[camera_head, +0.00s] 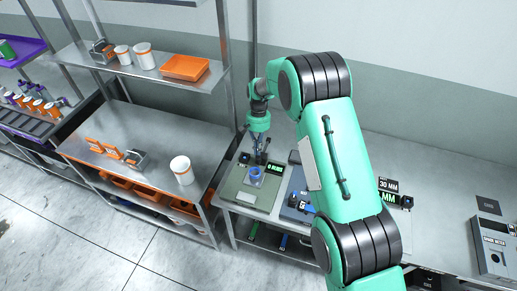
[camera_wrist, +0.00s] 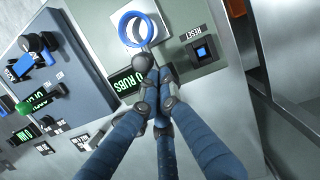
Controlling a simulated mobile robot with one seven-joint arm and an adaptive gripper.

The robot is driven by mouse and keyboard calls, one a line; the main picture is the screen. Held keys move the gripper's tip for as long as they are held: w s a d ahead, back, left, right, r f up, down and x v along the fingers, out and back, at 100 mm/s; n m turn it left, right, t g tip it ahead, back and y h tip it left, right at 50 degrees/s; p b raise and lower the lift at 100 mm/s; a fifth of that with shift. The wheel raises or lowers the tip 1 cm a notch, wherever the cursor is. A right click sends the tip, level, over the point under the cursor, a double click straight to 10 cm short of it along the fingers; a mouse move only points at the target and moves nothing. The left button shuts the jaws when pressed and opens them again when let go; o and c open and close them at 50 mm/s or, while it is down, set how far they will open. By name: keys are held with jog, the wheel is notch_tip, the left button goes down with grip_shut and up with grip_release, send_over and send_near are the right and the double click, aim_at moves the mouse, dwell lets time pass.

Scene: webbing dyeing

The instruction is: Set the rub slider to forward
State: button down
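The rub tester (camera_head: 248,192) is a grey-green panel on the steel table. It carries a blue ring (camera_wrist: 137,28), a green-lit "0 RUBS" display (camera_wrist: 127,88) and a blue RESET button (camera_wrist: 201,52). A dark grey round knob (camera_wrist: 144,61) shows just below the ring in the wrist view; I cannot tell for sure that it is the rub slider. My gripper (camera_head: 259,148) is over the tester's far side. In the wrist view its blue fingers (camera_wrist: 155,76) come together right beside the knob. I see nothing held between them. Any slider marking is hidden.
A blue-grey device (camera_wrist: 65,75) with knobs and green displays stands close beside the tester. A steel bench (camera_head: 150,140) with a white jar (camera_head: 182,170) is to the left. A grey meter (camera_head: 492,245) stands far right.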

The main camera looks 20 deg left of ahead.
send_over(250, 174)
jog(key=shift+s+d, duration=0.15)
jog(key=shift+s, duration=0.1)
dwell(0.4)
jog(key=shift+w, duration=0.1)
jog(key=shift+w+a, duration=0.3)
jog(key=shift+w, duration=0.55)
jog(key=shift+w+a+f+b, duration=0.1)
jog(key=shift+w+a+b, duration=0.1)
jog(key=shift+w, duration=0.35)
jog(key=shift+w+a+b, duration=0.1)
jog(key=shift+w+b, duration=0.1)
jog(key=shift+w, duration=0.3)
jog(key=v, duration=1)
jog(key=shift+d, duration=0.15)
